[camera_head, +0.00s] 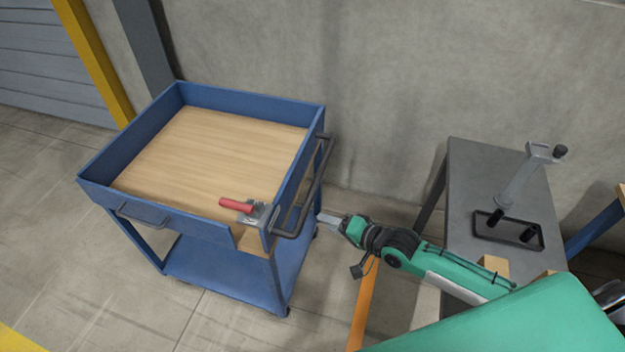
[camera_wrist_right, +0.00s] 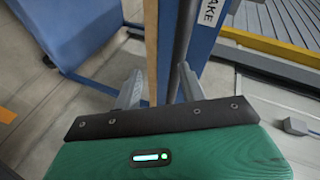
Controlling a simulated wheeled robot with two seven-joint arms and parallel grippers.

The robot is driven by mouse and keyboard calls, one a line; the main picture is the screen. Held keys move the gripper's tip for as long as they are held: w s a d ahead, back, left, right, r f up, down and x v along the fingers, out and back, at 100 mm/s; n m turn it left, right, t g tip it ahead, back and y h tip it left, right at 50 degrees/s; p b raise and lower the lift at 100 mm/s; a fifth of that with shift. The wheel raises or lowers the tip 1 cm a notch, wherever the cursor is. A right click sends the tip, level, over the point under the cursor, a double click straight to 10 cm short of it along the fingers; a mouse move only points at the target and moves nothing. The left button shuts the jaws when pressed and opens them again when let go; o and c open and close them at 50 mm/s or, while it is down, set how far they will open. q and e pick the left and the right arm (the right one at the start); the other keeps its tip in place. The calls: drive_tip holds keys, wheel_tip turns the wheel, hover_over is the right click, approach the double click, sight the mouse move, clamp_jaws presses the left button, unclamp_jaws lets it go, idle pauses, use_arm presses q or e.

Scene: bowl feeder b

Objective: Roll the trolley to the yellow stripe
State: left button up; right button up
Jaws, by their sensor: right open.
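The blue trolley (camera_head: 200,232) stands left of centre in the head view, with a wooden top, a lower shelf and a dark push handle (camera_head: 322,175) on its right side. A red-gripped lever (camera_head: 236,205) sits on its near right corner. A yellow stripe (camera_head: 16,341) shows on the floor at the bottom left corner. My right gripper (camera_head: 326,218) is just right of the trolley, near the handle's lower end. In the right wrist view my right gripper (camera_wrist_right: 160,86) is open; trolley parts and a label (camera_wrist_right: 210,12) reading "AKE" show beyond the fingers. Contact is unclear. My left gripper is out of view.
A concrete wall (camera_head: 400,70) runs behind the trolley. A grey post (camera_head: 147,45) and a yellow post (camera_head: 100,65) stand behind its left end. Floor at left and front is clear.

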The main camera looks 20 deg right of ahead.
drive_tip(key=w+d+r+m+t, duration=0.2)
drive_tip(key=w+d+m, duration=0.25)
drive_tip(key=d, duration=0.25)
drive_tip(key=x, duration=1.4)
drive_tip(key=shift+r+n, duration=0.3)
drive_tip(key=shift+n, duration=0.05)
drive_tip(key=shift+w, duration=0.1)
clamp_jaws()
